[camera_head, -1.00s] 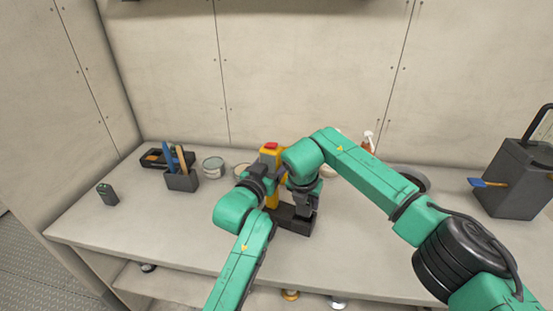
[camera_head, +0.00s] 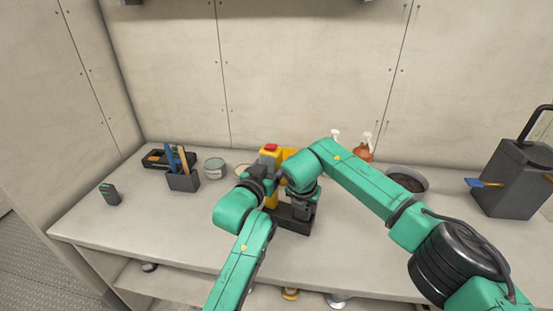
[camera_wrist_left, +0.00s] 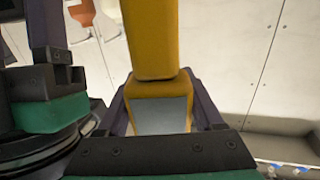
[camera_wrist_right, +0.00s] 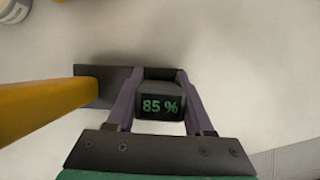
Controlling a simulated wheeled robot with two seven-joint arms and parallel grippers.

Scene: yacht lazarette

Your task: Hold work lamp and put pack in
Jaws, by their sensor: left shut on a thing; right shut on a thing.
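The work lamp (camera_head: 269,159) is yellow with a red top and stands upright on the bench, partly hidden by my arms. Its dark base (camera_head: 293,224) reaches out to the right. My left gripper (camera_head: 268,184) is shut on the yellow lamp body, which fills the left wrist view (camera_wrist_left: 150,45). My right gripper (camera_head: 303,211) points down over the base. In the right wrist view it is shut on a dark pack (camera_wrist_right: 161,104) with a green "85 %" display. The pack is at the dark base, beside the yellow post; I cannot tell how deep it sits.
A small dark block with a green mark (camera_head: 110,194) stands at the bench's left. A holder with brushes (camera_head: 182,181), a black tray (camera_head: 155,161) and a tin (camera_head: 214,168) are nearby. Bottles (camera_head: 363,151), a bowl (camera_head: 407,180) and a grey canister (camera_head: 512,180) are right. The bench front is clear.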

